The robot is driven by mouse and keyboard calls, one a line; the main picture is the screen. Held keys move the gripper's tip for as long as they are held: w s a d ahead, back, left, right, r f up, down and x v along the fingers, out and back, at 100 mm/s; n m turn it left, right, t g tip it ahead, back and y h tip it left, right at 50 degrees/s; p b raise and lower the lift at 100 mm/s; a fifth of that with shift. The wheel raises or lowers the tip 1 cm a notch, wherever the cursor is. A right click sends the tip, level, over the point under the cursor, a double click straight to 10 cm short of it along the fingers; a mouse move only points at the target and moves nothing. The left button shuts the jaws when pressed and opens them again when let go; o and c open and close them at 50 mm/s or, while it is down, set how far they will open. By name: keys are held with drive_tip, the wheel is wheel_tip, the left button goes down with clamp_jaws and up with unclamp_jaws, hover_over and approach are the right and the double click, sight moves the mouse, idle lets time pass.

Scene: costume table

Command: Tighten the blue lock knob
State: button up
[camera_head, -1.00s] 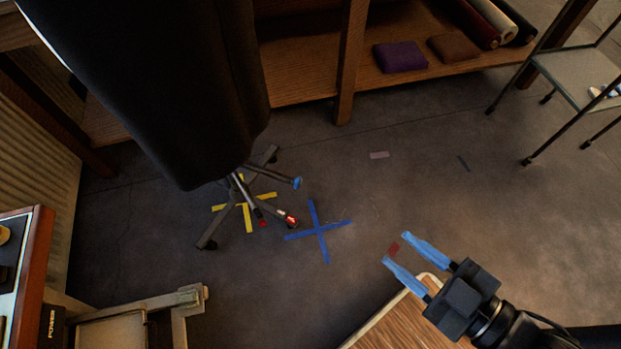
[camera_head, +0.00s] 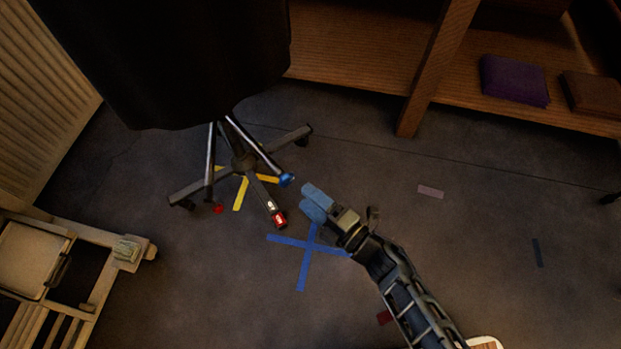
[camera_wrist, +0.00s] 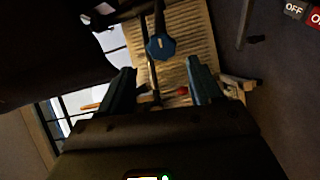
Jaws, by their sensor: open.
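The blue lock knob (camera_head: 287,179) sits at the end of a rod low on the black-draped stand, above its wheeled base (camera_head: 242,162). In the wrist view the knob (camera_wrist: 160,46) shows ahead, between and beyond the two fingers. My gripper (camera_head: 314,199), with blue fingers, is just right of and slightly below the knob in the head view. In the wrist view (camera_wrist: 157,90) its fingers are apart with nothing between them. The knob and fingers look apart. A red-tipped leg (camera_head: 278,218) of the base lies below the knob.
The black drape (camera_head: 170,60) hangs over the stand. Yellow tape (camera_head: 240,193) and a blue tape cross (camera_head: 309,246) mark the floor. A wooden shelf (camera_head: 345,90) stands behind, and a wooden frame (camera_head: 75,270) is at left. The floor at right is mostly open.

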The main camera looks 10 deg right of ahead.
sight(288, 182)
drive_tip(key=shift+f+b+x, duration=0.2)
drive_tip(key=shift+b+x, duration=0.8)
drive_tip(key=shift+x, duration=3.1)
drive_tip(key=shift+w+d, duration=0.1)
drive_tip(key=shift+d, duration=0.05)
drive_tip(key=c, duration=0.9)
drive_tip(key=shift+c, duration=0.2)
